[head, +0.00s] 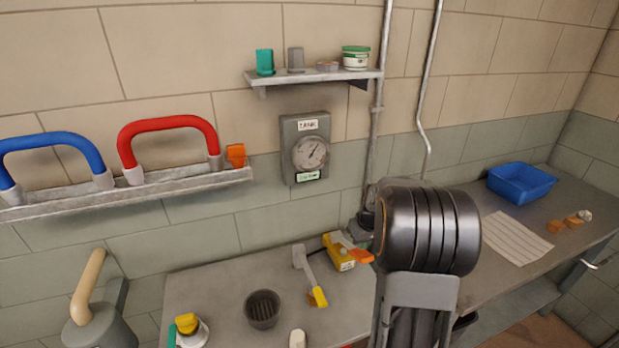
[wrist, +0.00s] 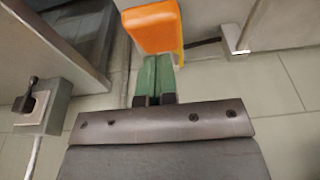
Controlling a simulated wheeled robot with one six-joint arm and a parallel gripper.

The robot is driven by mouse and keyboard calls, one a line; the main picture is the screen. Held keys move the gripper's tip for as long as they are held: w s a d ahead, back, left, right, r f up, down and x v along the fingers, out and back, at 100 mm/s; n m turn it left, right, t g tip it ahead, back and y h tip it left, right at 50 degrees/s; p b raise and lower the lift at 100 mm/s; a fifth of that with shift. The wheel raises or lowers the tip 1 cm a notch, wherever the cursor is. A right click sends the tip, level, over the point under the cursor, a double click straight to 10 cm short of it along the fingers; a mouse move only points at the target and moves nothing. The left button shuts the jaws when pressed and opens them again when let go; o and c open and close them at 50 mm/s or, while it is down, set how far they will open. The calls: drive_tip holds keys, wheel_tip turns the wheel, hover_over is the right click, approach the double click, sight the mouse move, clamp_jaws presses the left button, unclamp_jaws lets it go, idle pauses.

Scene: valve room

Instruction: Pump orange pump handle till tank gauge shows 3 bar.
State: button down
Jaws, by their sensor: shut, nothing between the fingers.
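The tank gauge (head: 310,153) is a grey wall box with a round dial, a "TANK" label above and a small green label below. Its needle points up and to the right; the scale figures are too small to read. In the wrist view, an orange block-like grip (wrist: 155,27), which looks like the pump handle, is just beyond my gripper (wrist: 158,65). The green fingers are together and empty, with their tips at its lower edge; I cannot tell whether they touch.
A shelf (head: 320,76) is above the gauge. The right bench carries a blue bin (head: 521,183) and a paper sheet (head: 515,240).

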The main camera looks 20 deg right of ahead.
drive_tip(key=shift+f, duration=0.1)
wheel_tip(320, 180, down, 9)
drive_tip(key=b, duration=0.7)
idle(0.6)
drive_tip(key=shift+r+p, duration=3)
drive_tip(key=shift+r, duration=1.6)
drive_tip(key=shift+r, duration=0.1)
drive_tip(key=shift+r+p, duration=1.75)
drive_tip(key=shift+r, duration=0.7)
